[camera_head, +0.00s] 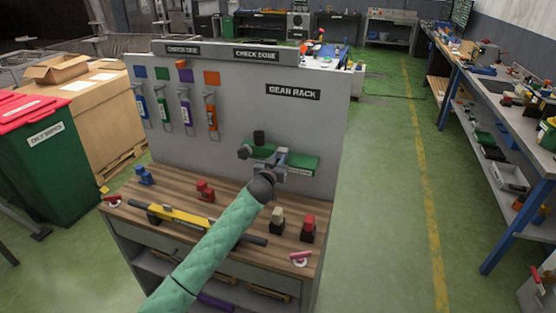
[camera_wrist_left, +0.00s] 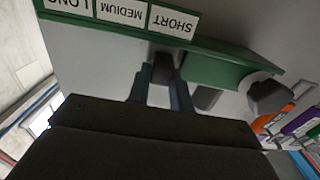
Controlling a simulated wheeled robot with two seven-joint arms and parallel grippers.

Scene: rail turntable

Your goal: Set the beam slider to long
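The beam slider is a green rail (camera_head: 302,164) on the upright grey panel, below the GEAR RACK sign. In the left wrist view the green rail (camera_wrist_left: 215,70) carries upside-down white labels: SHORT (camera_wrist_left: 173,22), MEDIUM (camera_wrist_left: 122,11) and a partly cut-off LONG (camera_wrist_left: 68,4). A dark slider knob (camera_wrist_left: 162,68) sits by the SHORT end. My left gripper (camera_head: 277,158) is at the rail; in the wrist view its fingers (camera_wrist_left: 162,78) flank the knob closely and appear shut on it. My right gripper is not in view.
Colored tools hang on the panel. The wooden bench top (camera_head: 185,218) below holds a yellow beam (camera_head: 185,215) and several small red and blue pieces.

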